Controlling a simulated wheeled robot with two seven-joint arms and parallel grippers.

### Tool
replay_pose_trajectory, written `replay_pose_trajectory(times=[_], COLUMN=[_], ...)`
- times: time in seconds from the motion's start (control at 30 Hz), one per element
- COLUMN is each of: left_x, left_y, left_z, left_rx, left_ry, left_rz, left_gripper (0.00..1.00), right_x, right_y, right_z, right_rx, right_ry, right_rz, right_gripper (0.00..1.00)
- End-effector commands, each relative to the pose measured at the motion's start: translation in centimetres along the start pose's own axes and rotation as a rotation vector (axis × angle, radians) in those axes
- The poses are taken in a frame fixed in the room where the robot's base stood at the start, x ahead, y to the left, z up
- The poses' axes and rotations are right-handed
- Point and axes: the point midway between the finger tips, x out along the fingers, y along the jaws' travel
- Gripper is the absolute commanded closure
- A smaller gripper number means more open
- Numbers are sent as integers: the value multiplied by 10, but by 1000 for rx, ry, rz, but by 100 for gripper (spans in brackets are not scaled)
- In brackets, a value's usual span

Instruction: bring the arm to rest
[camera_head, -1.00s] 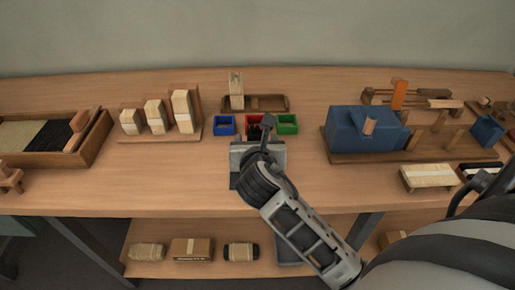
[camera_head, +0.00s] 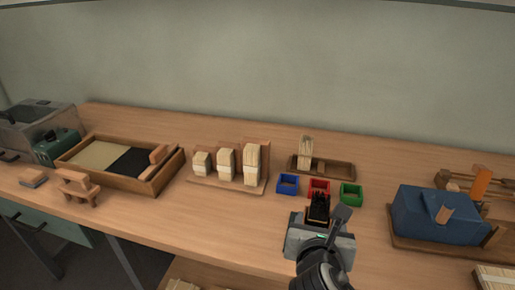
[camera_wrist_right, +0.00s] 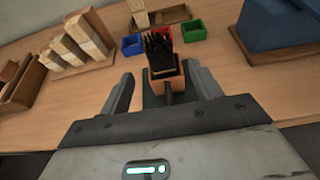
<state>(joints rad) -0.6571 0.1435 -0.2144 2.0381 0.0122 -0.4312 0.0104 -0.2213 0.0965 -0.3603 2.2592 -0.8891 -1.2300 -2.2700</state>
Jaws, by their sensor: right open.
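An orange-brown block with black bristles (camera_wrist_right: 159,54) shows between and beyond the fingers, seemingly standing in the fixture. The black bristles also show in the head view (camera_head: 318,207), just behind my gripper. The gripper hides part of the fixture and the block's lower part. My left gripper is not in view.
Blue (camera_head: 288,183), red (camera_head: 319,185) and green (camera_head: 351,194) bins stand behind the fixture. Bristle bundles (camera_head: 226,164) on a wooden stand are to the left, a blue machine (camera_head: 432,214) to the right. Bare bench lies left of the fixture.

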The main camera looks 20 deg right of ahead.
Motion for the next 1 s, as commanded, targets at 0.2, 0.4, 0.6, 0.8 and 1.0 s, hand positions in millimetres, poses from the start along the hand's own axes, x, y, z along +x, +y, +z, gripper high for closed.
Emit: replay_pose_trajectory(times=[0.2, 0.4, 0.6, 0.8, 1.0], left_x=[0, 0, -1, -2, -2], left_y=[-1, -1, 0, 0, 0], left_z=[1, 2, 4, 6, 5], left_rx=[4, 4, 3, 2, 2], left_ry=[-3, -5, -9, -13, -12], left_rz=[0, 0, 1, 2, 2], left_gripper=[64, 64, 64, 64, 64], right_x=[-2, -18, -47, -76, -100], right_y=[-8, -27, -43, -52, -57], right_z=[-18, -69, -115, -142, -158], right_rx=[207, 859, 1521, 1951, 2246], right_ry=[81, 325, 528, 609, 614], right_rz=[-5, -115, -393, -696, -991], right_gripper=[37, 37, 37, 37, 37])
